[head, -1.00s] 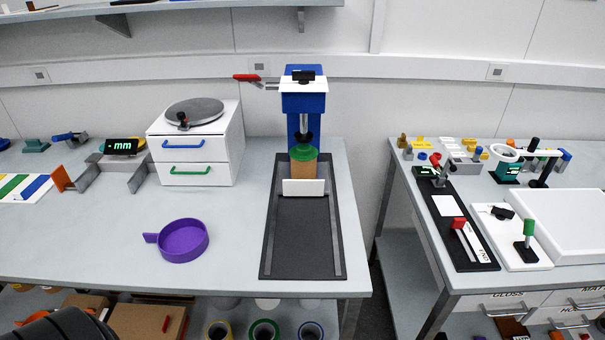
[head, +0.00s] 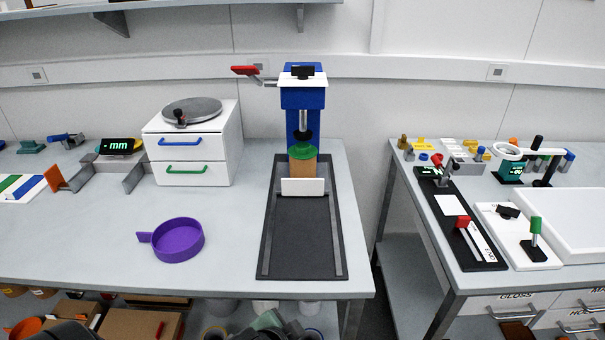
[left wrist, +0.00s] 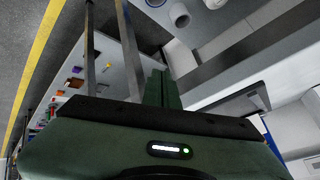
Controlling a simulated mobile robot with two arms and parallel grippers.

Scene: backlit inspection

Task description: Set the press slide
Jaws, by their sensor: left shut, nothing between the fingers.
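The blue press (head: 303,97) stands at the back of the bench, with a red-handled lever (head: 245,71) pointing left. Its ram (head: 303,120) comes down over a brown block with a green top (head: 302,163). A white upright plate (head: 302,187) stands in front of the block, at the back end of the black slide track (head: 301,235). The front of the track is empty. My left gripper (head: 275,322) shows at the bottom edge of the head view, below the bench's front edge. In the left wrist view its green fingers (left wrist: 163,88) are together and empty. My right gripper is not in view.
A purple pan (head: 178,241) lies left of the track. A white drawer unit (head: 190,160) with a turntable stands behind it. A gap separates this bench from the right bench (head: 440,230), which holds several instruments. Boxes and jars sit below the bench.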

